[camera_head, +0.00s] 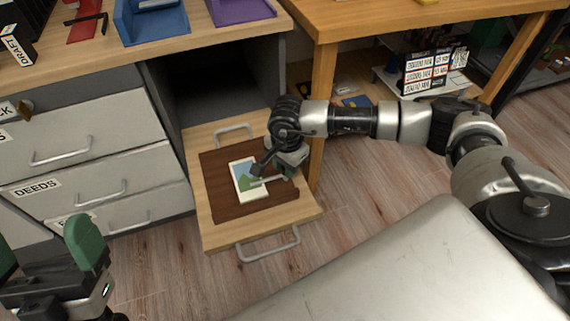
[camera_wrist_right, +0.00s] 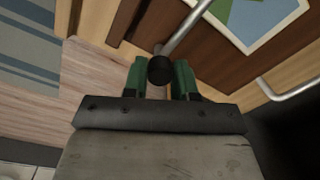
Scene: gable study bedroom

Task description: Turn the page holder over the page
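A brown board (camera_head: 225,204) lies on the pulled-out wooden shelf, with a white-edged landscape page (camera_head: 246,180) on it. The page also shows at the top of the right wrist view (camera_wrist_right: 262,22). The page holder (camera_head: 272,180) is a thin metal rod; in the right wrist view its black knob (camera_wrist_right: 160,69) sits between my right gripper's green fingers. My right gripper (camera_head: 288,160) is at the board's right side, its fingers closed to about the knob's width. The rod reaches toward the page's edge; its far end is unclear. My left gripper (camera_head: 45,250) is open and empty at lower left.
The shelf has metal handles at its back (camera_head: 234,132) and front (camera_head: 268,247). Drawers (camera_head: 92,140) stand to the left, and a wooden table leg (camera_head: 323,100) stands close to my right gripper. Blue (camera_head: 150,24) and purple (camera_head: 238,10) trays lie on the desk above.

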